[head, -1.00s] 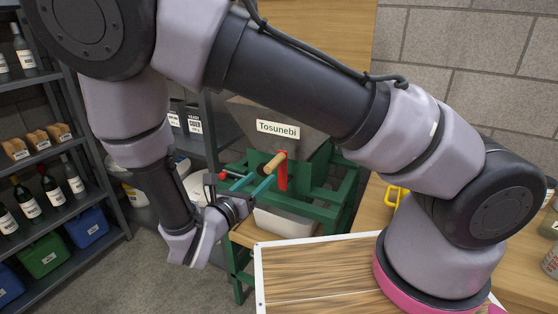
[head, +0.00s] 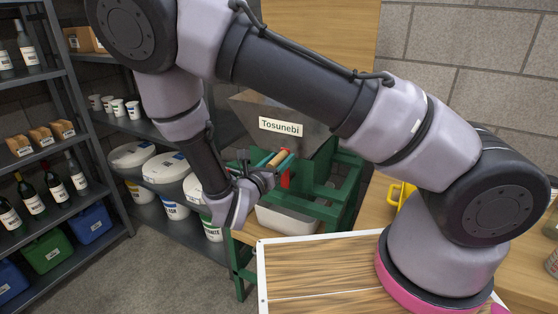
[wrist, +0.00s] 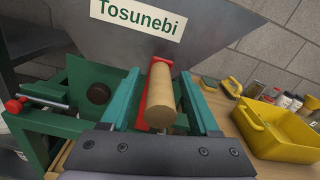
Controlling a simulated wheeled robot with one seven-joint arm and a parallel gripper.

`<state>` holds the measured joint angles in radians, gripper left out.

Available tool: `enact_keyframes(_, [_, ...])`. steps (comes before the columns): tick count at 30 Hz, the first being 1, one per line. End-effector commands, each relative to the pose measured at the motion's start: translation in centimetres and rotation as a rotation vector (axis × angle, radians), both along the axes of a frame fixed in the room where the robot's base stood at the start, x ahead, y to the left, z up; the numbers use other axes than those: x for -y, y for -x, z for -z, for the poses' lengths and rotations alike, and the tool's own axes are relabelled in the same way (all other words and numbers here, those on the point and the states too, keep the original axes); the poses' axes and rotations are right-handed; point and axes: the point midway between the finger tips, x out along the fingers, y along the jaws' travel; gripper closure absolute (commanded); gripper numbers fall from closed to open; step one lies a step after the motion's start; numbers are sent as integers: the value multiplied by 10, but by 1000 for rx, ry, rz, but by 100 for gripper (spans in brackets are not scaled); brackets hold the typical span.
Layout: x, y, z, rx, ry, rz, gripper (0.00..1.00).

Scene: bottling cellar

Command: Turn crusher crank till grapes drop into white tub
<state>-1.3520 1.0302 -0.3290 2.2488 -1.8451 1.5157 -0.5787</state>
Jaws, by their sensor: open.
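The crusher's grey metal hopper (head: 318,122) carries a "Tosunebi" sign and sits on a green frame (head: 345,185). Its crank has a red arm (wrist: 156,112) and a round wooden handle (wrist: 164,98) that points toward my wrist camera. My gripper (head: 277,160) is open at the crank. In the wrist view its two teal fingers lie on either side of the handle, with gaps showing between fingers and wood. The white tub (head: 285,220) stands under the crusher, partly hidden by the frame and my wrist. No grapes are visible, and the hopper's inside is hidden.
A wooden bench (wrist: 238,140) to the right holds a yellow tray (wrist: 275,132) and several jars. A white-edged wooden board (head: 320,275) lies in front. Shelves with white buckets (head: 166,168) and bottles stand at the left. A red-tipped rod (wrist: 15,105) sticks out left of the crank.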

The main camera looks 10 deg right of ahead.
Motion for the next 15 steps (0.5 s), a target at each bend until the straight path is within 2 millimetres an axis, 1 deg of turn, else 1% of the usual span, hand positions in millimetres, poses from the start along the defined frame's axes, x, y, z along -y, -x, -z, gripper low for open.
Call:
enact_keyframes(3, [0,0,0,0,0,0,38])
enact_keyframes(4, [0,0,0,0,0,0,42])
enact_keyframes(5, [0,0,0,0,0,0,53])
enact_keyframes(6, [0,0,0,0,0,0,69])
enact_keyframes(8, [0,0,0,0,0,0,92])
enact_keyframes(9, [0,0,0,0,0,0,100])
enact_keyframes(15, [0,0,0,1,-1,0,100])
